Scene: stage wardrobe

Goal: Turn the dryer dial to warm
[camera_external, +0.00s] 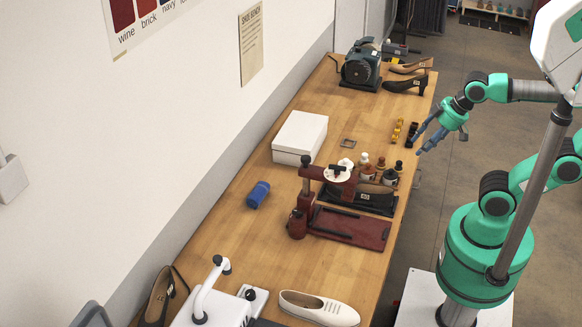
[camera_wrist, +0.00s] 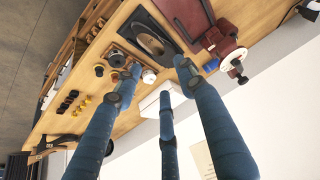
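A white housing with a curved white pipe (camera_external: 205,290) stands at the near end of the bench; I take it for the dryer. A small black knob (camera_external: 250,295) on its right side may be the dial; its marks are too small to read. The dryer is not seen in the wrist view. My gripper (camera_external: 418,143) is over the bench's right edge, far up the bench from the dryer. In the wrist view my gripper (camera_wrist: 158,76) has its three blue fingers spread, with nothing between them.
A red press (camera_external: 350,226) with a white wheel stands mid-bench, between my gripper and the dryer. Several bottles (camera_external: 381,167), a white box (camera_external: 300,137) and a blue cylinder (camera_external: 258,194) are nearby. A pale shoe (camera_external: 318,308) lies right of the dryer.

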